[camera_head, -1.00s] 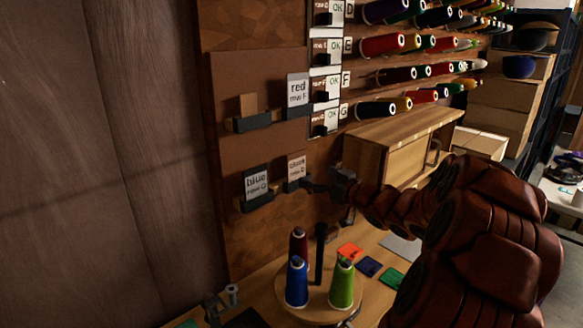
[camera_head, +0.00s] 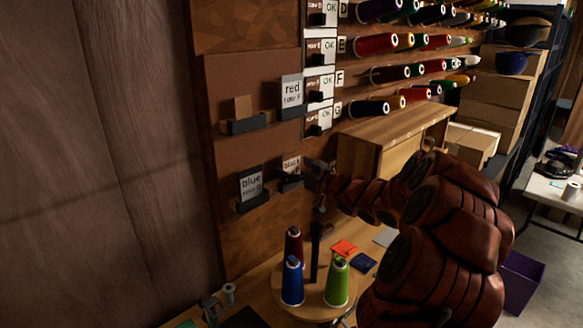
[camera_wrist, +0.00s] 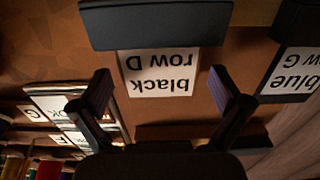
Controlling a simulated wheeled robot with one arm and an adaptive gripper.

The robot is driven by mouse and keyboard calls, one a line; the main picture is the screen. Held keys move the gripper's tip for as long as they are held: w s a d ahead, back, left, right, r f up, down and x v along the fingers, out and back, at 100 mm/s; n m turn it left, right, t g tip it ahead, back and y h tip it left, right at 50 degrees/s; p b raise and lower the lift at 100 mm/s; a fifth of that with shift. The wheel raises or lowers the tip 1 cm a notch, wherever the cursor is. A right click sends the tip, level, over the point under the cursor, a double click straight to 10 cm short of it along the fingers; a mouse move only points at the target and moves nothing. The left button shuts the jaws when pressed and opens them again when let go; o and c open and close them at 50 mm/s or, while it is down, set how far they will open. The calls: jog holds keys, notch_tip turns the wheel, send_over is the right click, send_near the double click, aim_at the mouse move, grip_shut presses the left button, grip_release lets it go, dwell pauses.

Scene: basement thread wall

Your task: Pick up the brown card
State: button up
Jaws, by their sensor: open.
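The brown card (camera_head: 243,106) is a small plain card upright in a dark holder (camera_head: 248,124) at the upper left of the brown wall board. In the wrist view I cannot make it out. My gripper (camera_head: 312,176) is at the lower right of the board, below and to the right of the brown card and apart from it. In the wrist view my gripper (camera_wrist: 161,82) is open, its two fingers spread before a white "black row D" card (camera_wrist: 158,74), which appears upside down. Nothing is held between the fingers.
A "red" card (camera_head: 292,91) stands right of the brown card and a "blue" card (camera_head: 251,183) below it. Thread spools (camera_head: 376,44) jut from the wall at right. A wooden box (camera_head: 390,145) is behind my arm. Blue (camera_head: 292,284) and green (camera_head: 337,284) cones stand below.

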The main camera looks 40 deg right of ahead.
jog(key=shift+w, duration=0.45)
jog(key=shift+c, duration=0.2)
jog(key=c, duration=0.8)
jog(key=shift+r+b, duration=0.35)
jog(key=shift+r, duration=1.15)
jog(key=shift+s+r, duration=0.25)
jog(key=shift+s, duration=0.05)
jog(key=b, duration=0.3)
send_near(292, 155)
jog(key=shift+s+a+r, duration=0.25)
jog(key=shift+s+a, duration=0.3)
jog(key=shift+s, duration=0.4)
jog(key=shift+s+a+r, duration=0.2)
jog(key=shift+s+a, duration=0.4)
jog(key=shift+s, duration=0.4)
jog(key=shift+s+a+r, duration=0.25)
jog(key=shift+s+a, duration=0.3)
jog(key=shift+s, duration=0.4)
